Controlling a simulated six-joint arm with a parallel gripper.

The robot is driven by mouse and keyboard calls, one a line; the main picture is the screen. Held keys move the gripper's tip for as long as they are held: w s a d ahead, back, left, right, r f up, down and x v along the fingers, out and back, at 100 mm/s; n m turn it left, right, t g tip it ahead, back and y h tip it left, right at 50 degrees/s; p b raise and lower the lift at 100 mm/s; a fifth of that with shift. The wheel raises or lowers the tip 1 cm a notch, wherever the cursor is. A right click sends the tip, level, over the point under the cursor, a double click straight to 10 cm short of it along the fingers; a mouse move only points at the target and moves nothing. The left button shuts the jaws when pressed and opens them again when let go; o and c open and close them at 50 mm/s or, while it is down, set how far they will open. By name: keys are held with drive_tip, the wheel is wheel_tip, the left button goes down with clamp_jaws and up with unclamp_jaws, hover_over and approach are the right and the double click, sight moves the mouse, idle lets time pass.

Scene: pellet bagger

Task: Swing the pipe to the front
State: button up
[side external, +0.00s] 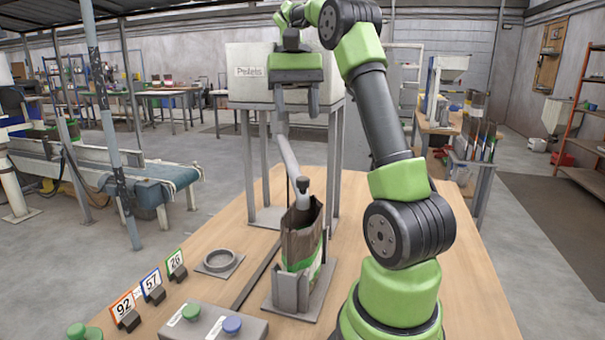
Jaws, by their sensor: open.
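The grey pipe (288,158) slopes down from below the white hopper marked "Pellets" (250,85). Its lower end, with a black knob (302,184), is at the open mouth of a brown and green bag (302,240). I cannot tell whether the pipe end is inside the bag or just above it. The bag stands upright in a grey holder (290,292). My gripper (297,108) is open, its fingers pointing down in front of the hopper, above the pipe and apart from the knob. Nothing shows between the fingers.
Number cards 92 (123,307), 57 (152,283) and 26 (175,262) stand along the left table edge. A grey ring stand (219,262) and a slot lie left of the bag. A box with green and blue buttons (212,325) is at the front. Hopper legs (247,165) flank the pipe.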

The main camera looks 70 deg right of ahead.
sight(302, 178)
drive_tip(key=shift+m, duration=0.4)
drive_tip(key=shift+d+x, duration=0.15)
drive_tip(key=shift+x, duration=1.9)
drive_tip(key=shift+d+x, duration=0.15)
drive_tip(key=shift+x, duration=1.85)
drive_tip(key=shift+d+x, duration=0.15)
drive_tip(key=shift+x, duration=1.9)
drive_tip(key=shift+w+f, duration=0.1)
drive_tip(key=shift+f, duration=0.05)
drive_tip(key=shift+c, duration=0.2)
clamp_jaws()
